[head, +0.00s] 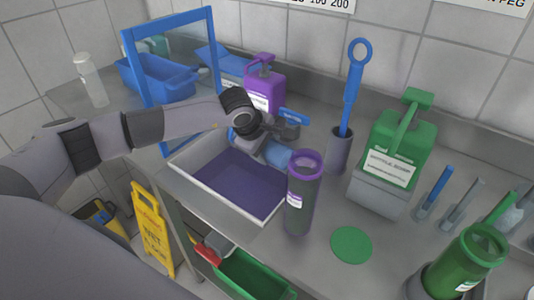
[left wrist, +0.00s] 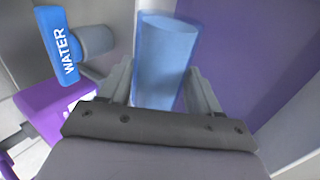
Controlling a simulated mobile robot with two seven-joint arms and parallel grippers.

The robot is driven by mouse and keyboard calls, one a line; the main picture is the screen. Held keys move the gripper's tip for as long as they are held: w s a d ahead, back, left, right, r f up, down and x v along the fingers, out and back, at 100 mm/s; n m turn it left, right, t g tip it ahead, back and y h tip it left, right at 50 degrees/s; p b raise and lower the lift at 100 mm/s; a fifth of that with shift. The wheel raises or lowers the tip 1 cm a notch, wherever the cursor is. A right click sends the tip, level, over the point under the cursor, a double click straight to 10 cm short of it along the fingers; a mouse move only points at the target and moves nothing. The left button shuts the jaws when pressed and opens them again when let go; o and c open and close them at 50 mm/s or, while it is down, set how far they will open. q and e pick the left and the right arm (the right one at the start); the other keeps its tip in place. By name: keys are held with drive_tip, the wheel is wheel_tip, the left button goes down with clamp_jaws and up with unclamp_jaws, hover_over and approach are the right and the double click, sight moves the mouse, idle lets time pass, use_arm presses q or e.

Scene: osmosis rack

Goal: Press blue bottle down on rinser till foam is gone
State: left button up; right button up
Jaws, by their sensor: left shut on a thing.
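My left gripper (head: 268,144) is over the back right corner of the white-rimmed basin (head: 185,172) with a purple floor. It is shut on the blue bottle (head: 279,156), mostly hidden behind the gripper in the head view. In the left wrist view the blue, see-through bottle (left wrist: 166,60) lies between the two fingers, its far end against the purple floor. I cannot make out the rinser or any foam. A tap with a blue WATER handle (left wrist: 60,45) is close beside the bottle; the handle also shows in the head view (head: 295,117). My right gripper is not in view.
A dark purple-rimmed bottle (head: 300,200) stands right of the basin. A purple pump container (head: 262,85) stands behind. A green jug (head: 398,145), a blue brush (head: 350,95) and a green bottle (head: 462,265) are further right. A green disc (head: 351,245) lies on the counter.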

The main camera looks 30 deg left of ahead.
use_arm(q)
drive_tip(key=shift+r, duration=2.65)
